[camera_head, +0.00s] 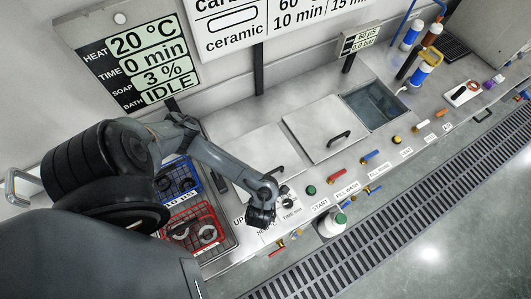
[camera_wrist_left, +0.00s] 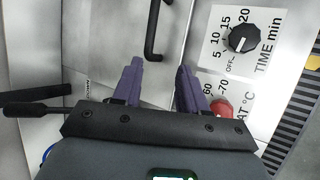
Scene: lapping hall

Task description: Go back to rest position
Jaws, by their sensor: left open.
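My left gripper (camera_head: 262,216) hangs over the front control strip of the steel bench, near the TIME min label. In the left wrist view its two purple fingers (camera_wrist_left: 160,66) stand apart with nothing between them. Under and beyond the fingers are the bench top and a black lid handle (camera_wrist_left: 153,32). A black TIME min knob (camera_wrist_left: 242,38) is to the right of the fingers, and a red knob (camera_wrist_left: 222,108) is partly hidden behind the right finger. My left arm reaches in from the left. My right gripper is in neither view.
A blue basket (camera_head: 177,180) and a red basket (camera_head: 197,229) with dark and pale rings sit left of the gripper. A closed lid (camera_head: 318,124) and an open bath (camera_head: 375,102) are behind. A white bottle (camera_head: 332,222) stands at the bench front. A wall display (camera_head: 140,55) reads IDLE.

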